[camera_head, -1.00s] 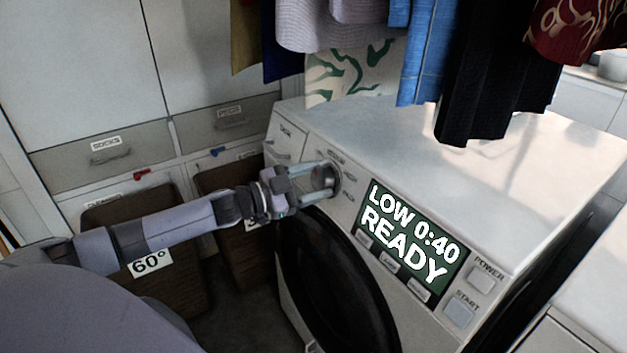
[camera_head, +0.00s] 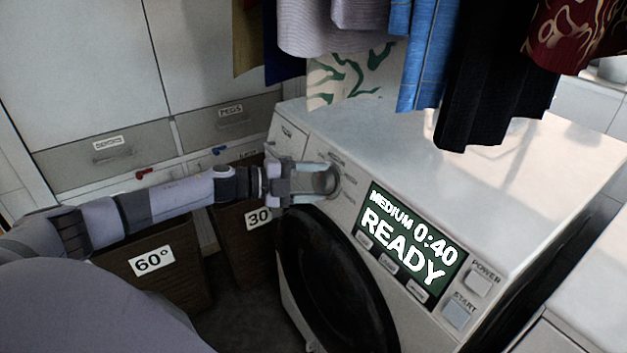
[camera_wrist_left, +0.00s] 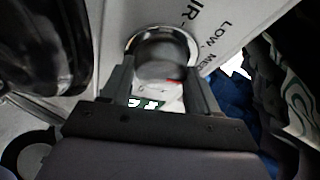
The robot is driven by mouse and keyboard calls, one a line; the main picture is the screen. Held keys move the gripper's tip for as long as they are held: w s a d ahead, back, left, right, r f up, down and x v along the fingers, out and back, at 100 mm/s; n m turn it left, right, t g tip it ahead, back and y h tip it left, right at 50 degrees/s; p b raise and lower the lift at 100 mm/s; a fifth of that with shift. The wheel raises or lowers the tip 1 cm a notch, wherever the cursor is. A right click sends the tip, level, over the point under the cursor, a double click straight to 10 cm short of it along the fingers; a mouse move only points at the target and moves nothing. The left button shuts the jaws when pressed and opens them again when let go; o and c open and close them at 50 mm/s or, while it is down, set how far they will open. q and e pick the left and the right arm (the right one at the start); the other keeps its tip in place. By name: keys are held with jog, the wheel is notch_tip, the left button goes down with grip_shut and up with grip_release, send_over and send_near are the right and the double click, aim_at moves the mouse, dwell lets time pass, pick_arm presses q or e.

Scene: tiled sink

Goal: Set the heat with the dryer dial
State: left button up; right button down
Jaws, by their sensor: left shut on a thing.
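The dryer (camera_head: 470,165) is a white front-loader with a round dark door (camera_head: 335,285). Its dial (camera_head: 327,180) is a round grey knob at the upper left of the front panel. My left gripper (camera_head: 318,182) is shut on the dial, with one finger on each side of it. In the left wrist view the dial (camera_wrist_left: 165,55) sits between the two fingers, with "LOW" and "MED" lettering beside it. The green display (camera_head: 412,235) reads "MEDIUM 0:40 READY". My right gripper is not in view.
POWER (camera_head: 477,283) and START (camera_head: 457,314) buttons are at the panel's right end. Clothes (camera_head: 415,50) hang over the dryer top. Baskets labelled 60° (camera_head: 152,261) and 30 (camera_head: 258,219) stand left of the dryer, below labelled drawers (camera_head: 112,150).

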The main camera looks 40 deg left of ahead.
pick_arm(q)
jog(key=shift+m, duration=0.3)
dwell(0.4)
jog(key=o, duration=1.1)
jog(key=shift+c, duration=0.2)
jog(key=b+v, duration=0.1)
jog(key=v, duration=0.6)
